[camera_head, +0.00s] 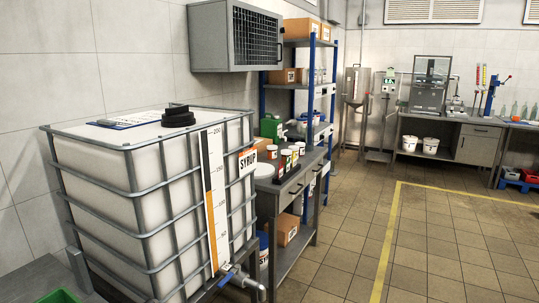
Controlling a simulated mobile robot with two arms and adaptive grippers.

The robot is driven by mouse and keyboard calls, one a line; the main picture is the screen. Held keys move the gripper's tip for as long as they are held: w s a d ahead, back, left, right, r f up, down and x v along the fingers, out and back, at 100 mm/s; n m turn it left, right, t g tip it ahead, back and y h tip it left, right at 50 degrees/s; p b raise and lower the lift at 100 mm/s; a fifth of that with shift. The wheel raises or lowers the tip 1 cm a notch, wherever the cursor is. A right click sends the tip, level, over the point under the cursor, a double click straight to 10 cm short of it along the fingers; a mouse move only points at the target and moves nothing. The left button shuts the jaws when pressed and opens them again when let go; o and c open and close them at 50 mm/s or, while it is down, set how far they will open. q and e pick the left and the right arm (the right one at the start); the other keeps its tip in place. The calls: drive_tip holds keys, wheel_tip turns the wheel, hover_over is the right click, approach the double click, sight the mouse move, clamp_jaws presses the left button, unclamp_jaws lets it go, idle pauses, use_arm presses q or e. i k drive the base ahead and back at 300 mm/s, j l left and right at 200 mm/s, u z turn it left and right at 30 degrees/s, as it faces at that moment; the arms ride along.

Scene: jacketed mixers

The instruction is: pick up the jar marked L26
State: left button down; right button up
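Several small jars with white lids stand on the grey workbench (293,192) left of centre, behind the large white caged tank. One pale jar (272,152) is at the left of the group, and a dark red one (286,160) is nearer the bench's front edge. Their markings are too small to read, so I cannot tell which one is L26. Neither of my grippers is in view.
The caged tank marked SYRUP (130,190) fills the left foreground, its tap (240,280) sticking out low. A blue-post shelf (310,90) stands behind the bench. A far bench (455,140) holds equipment. The tiled floor (350,235) right of the workbench is clear.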

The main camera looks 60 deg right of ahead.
sight(272, 149)
drive_tip(key=z, duration=2)
drive_tip(key=i+l+z, duration=0.3)
drive_tip(key=i, duration=0.15)
drive_tip(key=i+l+z, duration=0.1)
drive_tip(key=i+z, duration=0.2)
drive_tip(key=i, duration=0.2)
drive_tip(key=i+z, duration=0.3)
drive_tip(key=i, duration=0.2)
drive_tip(key=i+u, duration=0.15)
drive_tip(key=i, duration=0.35)
drive_tip(key=i+l+u, duration=0.15)
drive_tip(key=i, duration=0.3)
drive_tip(key=i+l+u, duration=0.15)
drive_tip(key=i, duration=0.3)
drive_tip(key=l, duration=0.05)
